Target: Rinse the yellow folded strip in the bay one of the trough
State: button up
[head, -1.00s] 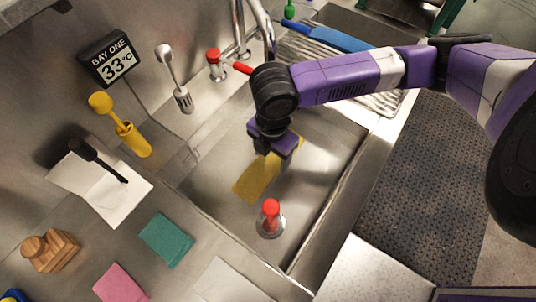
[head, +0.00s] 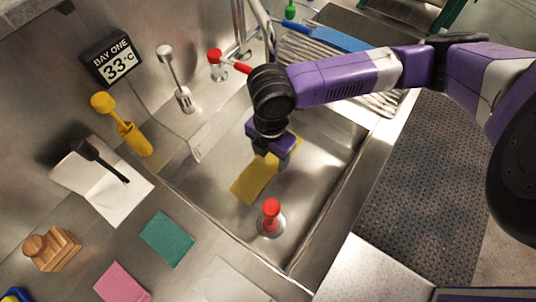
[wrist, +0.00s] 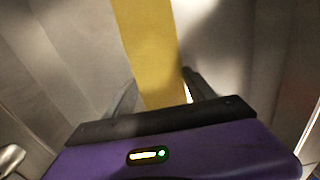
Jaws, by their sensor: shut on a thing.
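The yellow folded strip (head: 254,181) hangs from my gripper (head: 272,160) inside the steel trough bay (head: 325,170). My gripper is shut on the strip's upper end. In the wrist view the strip (wrist: 148,45) runs away from between the fingers of my gripper (wrist: 160,98). I cannot tell whether the strip's lower end touches the bay floor or any water. A sign (head: 113,58) on the back wall reads BAY ONE, 33 °C. A red-knobbed plug (head: 270,215) stands in the bay, near its front corner.
A red-handled tap (head: 228,63) and a grey hand sprayer (head: 172,78) are behind the bay.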

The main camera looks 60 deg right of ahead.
jog(key=shift+s+d, duration=0.3)
jog(key=shift+w+a, duration=0.1)
jog(key=shift+a, duration=0.05)
dwell(1.0)
jog(key=shift+w+a+p, duration=0.3)
jog(key=shift+w+a, duration=0.15)
jog(key=shift+w, duration=0.05)
jog(key=shift+s+d, duration=0.1)
